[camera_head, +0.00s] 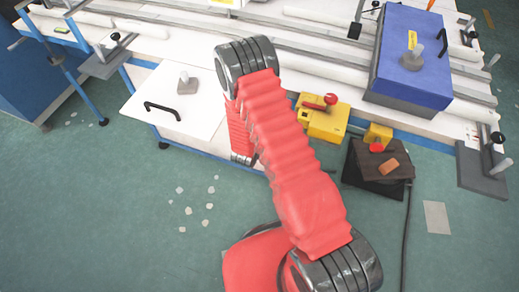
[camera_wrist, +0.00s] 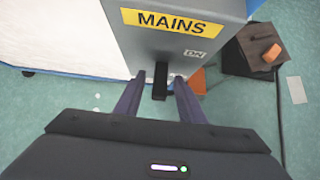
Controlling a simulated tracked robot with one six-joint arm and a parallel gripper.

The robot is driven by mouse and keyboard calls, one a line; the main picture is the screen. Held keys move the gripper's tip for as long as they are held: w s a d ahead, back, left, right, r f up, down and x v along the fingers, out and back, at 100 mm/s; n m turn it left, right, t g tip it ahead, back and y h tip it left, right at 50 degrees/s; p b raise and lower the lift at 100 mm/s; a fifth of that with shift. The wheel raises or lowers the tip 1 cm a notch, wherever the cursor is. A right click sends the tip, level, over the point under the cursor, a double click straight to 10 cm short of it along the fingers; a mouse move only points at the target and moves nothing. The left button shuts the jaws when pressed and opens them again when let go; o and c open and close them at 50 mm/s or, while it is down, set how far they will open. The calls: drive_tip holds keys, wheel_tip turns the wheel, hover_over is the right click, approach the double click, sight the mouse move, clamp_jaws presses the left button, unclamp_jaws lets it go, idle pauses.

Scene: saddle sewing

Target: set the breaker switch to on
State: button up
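The breaker (camera_wrist: 175,45) is a grey box with a yellow MAINS label (camera_wrist: 172,20) in the wrist view. A small white plate (camera_wrist: 195,53) beside the lever appears to read ON. The black switch lever (camera_wrist: 160,85) sticks out at the lower part of the box's face. My gripper (camera_wrist: 159,76) is open, with one dark finger on each side of the lever and a gap visible on both sides. I cannot tell whether a finger touches it. In the head view my red arm hides the gripper and I cannot make out the breaker.
A white table (camera_head: 190,112) with rails runs across the back. A blue box (camera_head: 415,50) and a yellow unit with a red handle (camera_head: 322,122) stand on the right. A dark stand (camera_head: 380,165) with an orange block stands beyond. The green floor at lower left is open.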

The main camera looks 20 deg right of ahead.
drive_tip(key=v, duration=1.3)
idle(0.4)
drive_tip(key=s+d+r+m+g+h, duration=0.25)
drive_tip(key=s+d+r+m, duration=0.2)
drive_tip(key=r+m, duration=0.3)
drive_tip(key=s+d+r+m+g+h, duration=0.1)
drive_tip(key=s+d+r+m+g, duration=0.2)
drive_tip(key=s+r+m, duration=0.4)
drive_tip(key=s+a+r+m+t+y, duration=0.1)
drive_tip(key=s+a+r+m+y, duration=0.1)
drive_tip(key=r, duration=0.6)
drive_tip(key=s+a+r+m+t+y, duration=0.2)
drive_tip(key=s+r+m+y, duration=0.1)
drive_tip(key=r+m, duration=0.4)
drive_tip(key=s+a+r+m+t+y, duration=0.2)
drive_tip(key=r+m, duration=0.3)
drive_tip(key=r, duration=0.6)
drive_tip(key=shift+s+a+r+y, duration=0.25)
drive_tip(key=shift+s+a+y, duration=0.35)
drive_tip(key=shift+s, duration=0.2)
